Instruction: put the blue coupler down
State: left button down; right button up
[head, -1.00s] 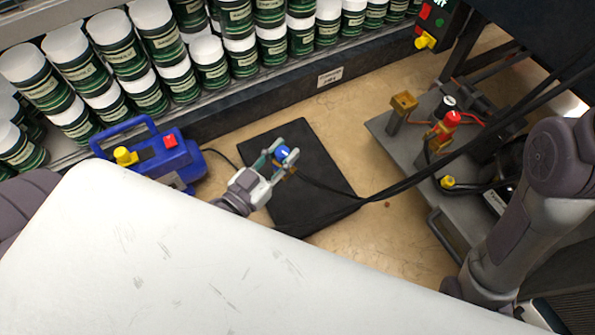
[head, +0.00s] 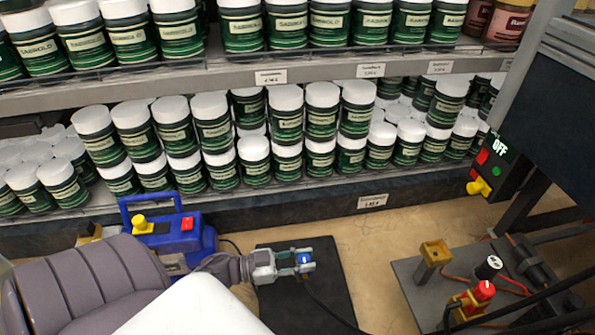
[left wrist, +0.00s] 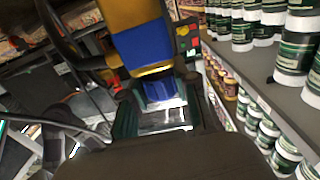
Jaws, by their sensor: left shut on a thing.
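The blue coupler (head: 304,259) is a small round blue piece between the fingers of my left gripper (head: 305,263). The gripper is shut on it, over the black mat (head: 335,296) on the floor. I cannot tell whether the coupler touches the mat. A dark hose runs from it down to the right. In the left wrist view, a blue and yellow body (left wrist: 145,48) stands out between and beyond the fingertips. My right gripper is not in view.
A blue pump box (head: 175,238) with yellow and red knobs stands left of the mat. A grey cart (head: 405,285) with a brass post and red and black knobs stands at the right. Shelves of green jars (head: 285,163) line the back. Tan floor lies between mat and cart.

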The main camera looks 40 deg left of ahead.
pick_arm(q)
jog(key=w+a+f+b, duration=0.1)
jog(key=a+f+b, duration=0.1)
jog(key=f+b, duration=0.1)
jog(key=a+f+b, duration=0.2)
jog(key=f+b, duration=0.1)
jog(key=w+a+f+b, duration=0.1)
jog(key=a+f+b, duration=0.2)
jog(key=b, duration=0.1)
jog(key=shift+w+a, duration=0.1)
jog(key=shift+w, duration=0.2)
jog(key=shift+r, duration=0.2)
jog(key=shift+f, duration=0.1)
jog(key=c, duration=1.2)
grip_release()
jog(key=o, duration=0.3)
